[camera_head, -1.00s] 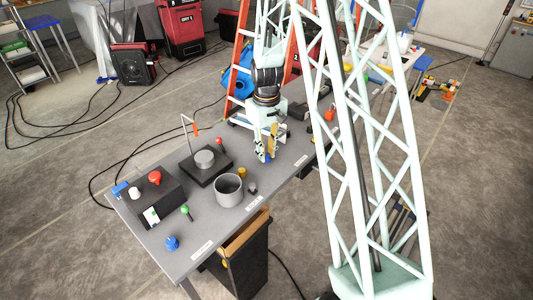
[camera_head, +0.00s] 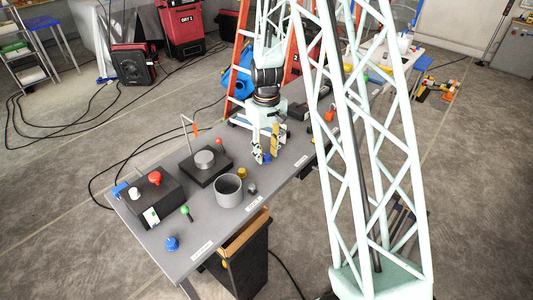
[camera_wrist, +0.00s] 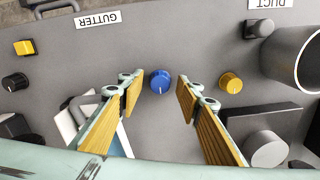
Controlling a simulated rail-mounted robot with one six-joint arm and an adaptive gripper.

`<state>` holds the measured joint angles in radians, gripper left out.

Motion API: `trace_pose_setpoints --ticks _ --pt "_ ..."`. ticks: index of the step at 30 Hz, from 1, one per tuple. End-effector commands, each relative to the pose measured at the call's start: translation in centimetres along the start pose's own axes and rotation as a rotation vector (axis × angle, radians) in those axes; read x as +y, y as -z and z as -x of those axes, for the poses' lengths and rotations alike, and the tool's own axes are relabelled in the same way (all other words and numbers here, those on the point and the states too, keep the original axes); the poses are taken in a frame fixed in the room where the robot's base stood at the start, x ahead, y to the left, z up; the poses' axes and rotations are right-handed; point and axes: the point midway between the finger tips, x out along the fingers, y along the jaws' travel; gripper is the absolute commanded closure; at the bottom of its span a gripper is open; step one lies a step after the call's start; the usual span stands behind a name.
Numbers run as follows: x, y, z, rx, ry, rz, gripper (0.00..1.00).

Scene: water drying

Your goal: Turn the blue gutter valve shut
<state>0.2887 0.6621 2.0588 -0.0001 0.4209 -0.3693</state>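The blue gutter valve (camera_wrist: 160,81) is a round knob with a pale pointer line on the grey bench, near a white "GUTTER" label (camera_wrist: 98,19). In the head view the blue valve (camera_head: 267,158) shows partly, low between my fingers. My gripper (camera_wrist: 160,77) is open and empty, with one wood-faced finger on each side of the knob in the wrist view. There are visible gaps on both sides, and I cannot tell how far the tips are above the bench. My gripper (camera_head: 267,157) points down in the head view.
A yellow knob (camera_wrist: 230,83) sits close to the right finger. A yellow button (camera_wrist: 24,47) and black knob (camera_wrist: 15,82) are at left. A black box (camera_head: 206,163) stands left on the bench.

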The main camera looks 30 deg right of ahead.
Motion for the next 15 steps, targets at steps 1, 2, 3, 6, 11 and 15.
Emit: trace_pose_setpoints --ticks 1,2,3,6,11,15 --pt "0.0 0.0 0.1 0.001 0.0 0.0 0.68" --pt "0.0 0.0 0.2 0.001 0.0 0.0 0.68" --pt "0.0 0.0 0.3 0.001 0.0 0.0 0.68" --pt "0.0 0.1 0.9 0.002 -0.001 0.0 0.68" --pt "0.0 0.1 2.1 0.002 -0.001 0.0 0.68" --pt "0.1 0.1 3.6 0.003 -0.001 0.0 0.68"
